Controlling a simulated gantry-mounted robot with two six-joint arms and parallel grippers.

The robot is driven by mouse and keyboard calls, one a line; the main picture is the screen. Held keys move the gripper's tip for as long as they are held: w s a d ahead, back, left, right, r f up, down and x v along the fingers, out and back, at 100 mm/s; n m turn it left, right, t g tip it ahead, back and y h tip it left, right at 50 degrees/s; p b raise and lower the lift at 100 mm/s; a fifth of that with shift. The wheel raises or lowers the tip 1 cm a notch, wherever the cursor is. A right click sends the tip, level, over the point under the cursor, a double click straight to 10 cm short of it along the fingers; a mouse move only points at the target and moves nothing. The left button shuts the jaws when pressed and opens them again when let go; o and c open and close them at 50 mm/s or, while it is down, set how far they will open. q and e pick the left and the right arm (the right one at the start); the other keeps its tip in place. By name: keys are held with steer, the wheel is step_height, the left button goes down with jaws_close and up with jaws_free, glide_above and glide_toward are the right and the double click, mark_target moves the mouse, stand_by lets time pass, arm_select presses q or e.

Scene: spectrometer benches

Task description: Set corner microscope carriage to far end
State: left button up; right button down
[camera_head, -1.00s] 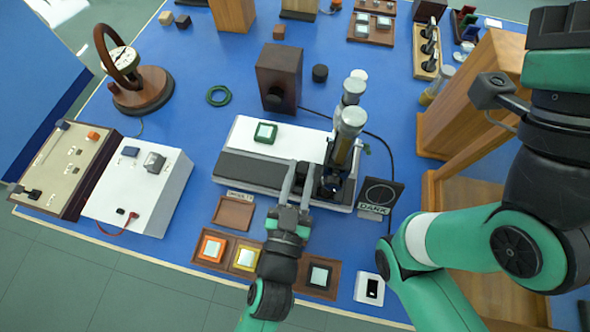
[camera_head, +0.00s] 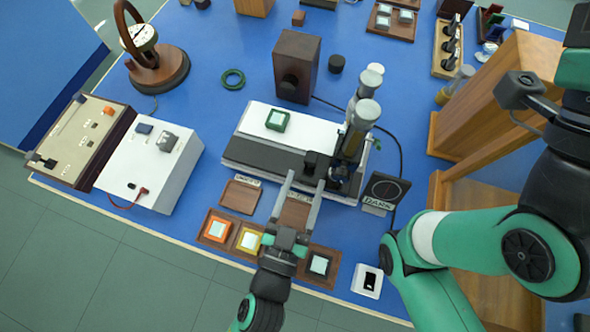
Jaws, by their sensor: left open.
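The microscope (camera_head: 357,118), with grey cylinders and a brass-coloured tube, stands at the right end of a white and black bench (camera_head: 262,158) in the head view. A small black block (camera_head: 316,163) sits on the bench just left of its foot; I cannot tell if it belongs to the carriage. A green-framed square (camera_head: 277,121) lies on the white top. My left gripper (camera_head: 305,178) is open, its two fingertips apart at the bench's front edge, just before the black block.
Trays with orange-, yellow- and dark-framed squares (camera_head: 217,229) lie under and beside my left gripper. A black sign plate (camera_head: 385,190) stands right of the microscope. A dark wooden box (camera_head: 297,66) stands behind the bench. A wooden stand (camera_head: 480,110) blocks the right. White and beige consoles (camera_head: 150,165) stand left.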

arm_select(q)
steer(key=v, duration=0.6)
steer(key=shift+s, duration=0.15)
